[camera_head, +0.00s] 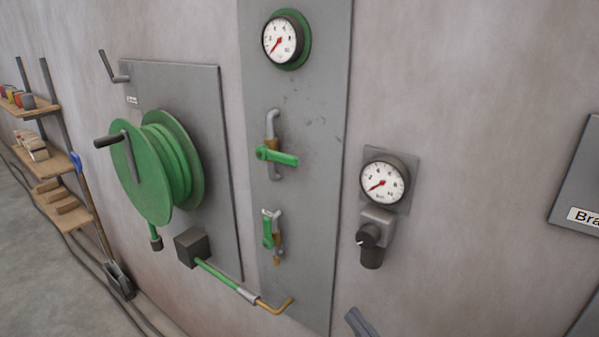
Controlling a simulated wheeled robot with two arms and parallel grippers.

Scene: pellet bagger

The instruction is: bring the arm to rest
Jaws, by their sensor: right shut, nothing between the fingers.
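My right gripper (361,323) shows only as a small grey part at the bottom edge, in front of the wall below the regulator. It is shut and empty, touching nothing that I can see. The rest of that arm is outside the picture. My left gripper is not in view.
A green hose reel (145,168) with a crank handle juts from the wall at left. A grey panel (317,140) carries a gauge (283,39) and two green-handled valves. A second gauge (384,183) sits above a black regulator knob (370,236). Shelves (40,165) stand far left.

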